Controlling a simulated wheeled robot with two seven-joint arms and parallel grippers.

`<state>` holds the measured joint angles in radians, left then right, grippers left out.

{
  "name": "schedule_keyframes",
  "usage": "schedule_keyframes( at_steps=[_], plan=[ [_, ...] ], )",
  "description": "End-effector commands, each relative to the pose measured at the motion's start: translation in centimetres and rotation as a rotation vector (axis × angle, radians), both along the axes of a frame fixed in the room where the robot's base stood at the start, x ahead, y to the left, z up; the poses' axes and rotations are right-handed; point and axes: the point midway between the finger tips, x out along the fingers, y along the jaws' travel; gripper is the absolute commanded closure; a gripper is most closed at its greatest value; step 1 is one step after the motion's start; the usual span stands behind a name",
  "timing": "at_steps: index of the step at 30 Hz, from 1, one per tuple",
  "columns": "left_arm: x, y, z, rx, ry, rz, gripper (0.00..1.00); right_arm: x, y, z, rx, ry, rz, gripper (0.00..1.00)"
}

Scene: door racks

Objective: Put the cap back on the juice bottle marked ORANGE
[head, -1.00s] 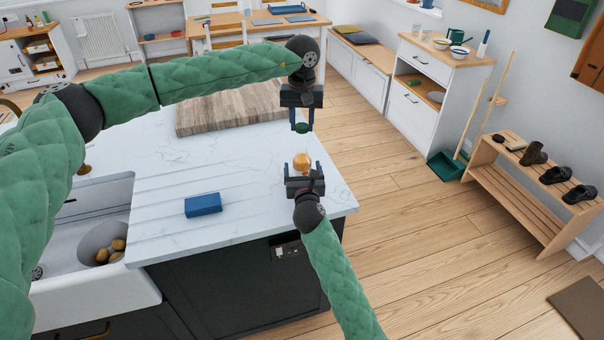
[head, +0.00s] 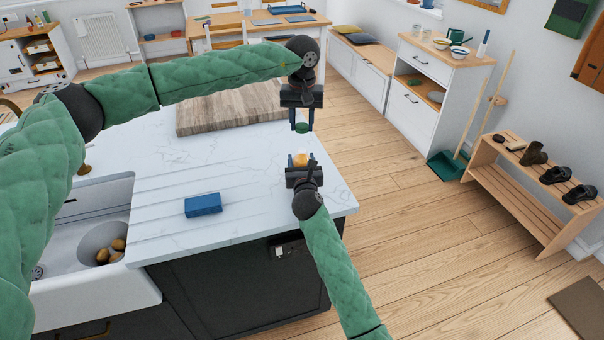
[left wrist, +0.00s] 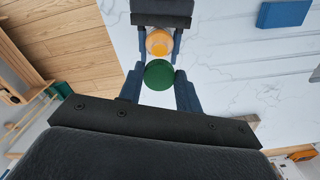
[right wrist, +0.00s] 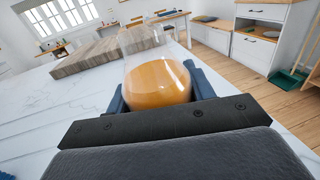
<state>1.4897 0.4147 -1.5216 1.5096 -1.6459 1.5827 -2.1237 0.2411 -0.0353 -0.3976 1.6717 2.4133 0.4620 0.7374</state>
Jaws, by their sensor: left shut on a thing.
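My left gripper (head: 301,126) is shut on a green cap (head: 302,128) above the counter. The cap also shows between its fingertips in the left wrist view (left wrist: 159,74). A clear bottle with orange juice (head: 300,160) stands upright on the counter below the cap; it fills the middle of the right wrist view (right wrist: 158,80). The cap is apart from the bottle in the head view. My right gripper (head: 302,165) has a finger on each side of the bottle; I cannot tell whether they press on it. No ORANGE marking is readable.
A blue block (head: 203,204) lies on the white counter (head: 160,225) to the left of the bottle. A wooden board (head: 225,110) lies behind. The counter's right edge is close to the bottle. A sink (head: 70,230) is at the left.

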Motion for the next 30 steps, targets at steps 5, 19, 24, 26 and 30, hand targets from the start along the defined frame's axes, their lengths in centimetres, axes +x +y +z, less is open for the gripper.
schedule_keyframes(
  at_steps=[5,19,24,26,30],
  plan=[
    [0.0,0.0,-0.1,0.000,0.000,0.000,0.86,0.0,0.0,0.0,0.000,0.000,0.000,0.88],
    [-0.1,0.0,-4.8,-0.001,-0.001,0.000,0.86,0.0,0.0,0.0,0.000,0.000,0.000,0.88],
    [-0.1,0.0,-4.9,0.000,-0.001,0.000,0.86,0.0,0.0,0.0,0.000,0.000,0.000,0.88],
    [-0.1,0.0,-4.9,0.000,-0.001,0.000,0.86,0.0,0.0,0.0,0.000,0.000,0.000,0.88],
    [-0.1,0.0,-4.9,0.000,-0.001,0.000,0.86,0.0,0.0,0.0,0.000,0.000,0.000,0.88]
  ],
)
